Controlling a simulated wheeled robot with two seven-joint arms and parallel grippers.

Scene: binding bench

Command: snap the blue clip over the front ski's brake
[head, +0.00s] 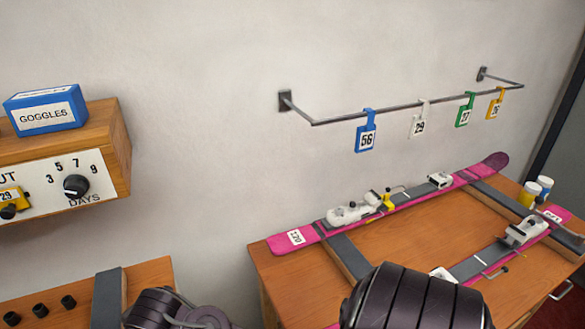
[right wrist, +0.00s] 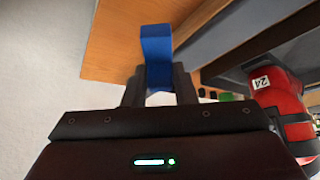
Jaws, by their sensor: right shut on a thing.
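My right gripper (right wrist: 158,78) is shut on a blue piece (right wrist: 156,42), which I take to be the blue clip; it stands up between the fingers in the right wrist view. In the head view my right arm covers the near part of the bench, and its gripper and the clip are hidden. The front ski (head: 468,268), pink and grey, lies on the bench, its near end behind my arm. It carries a white binding (head: 525,231). A thin metal brake wire (head: 493,270) shows beside it. My left gripper's fingers are not seen.
The back ski (head: 290,240) lies along the wall side with a yellow clip (head: 388,201) at its binding. A wall rail (head: 350,118) holds several numbered tags. Jars (head: 537,190) stand at the right. A red object (right wrist: 280,98) labelled 24 is in the right wrist view.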

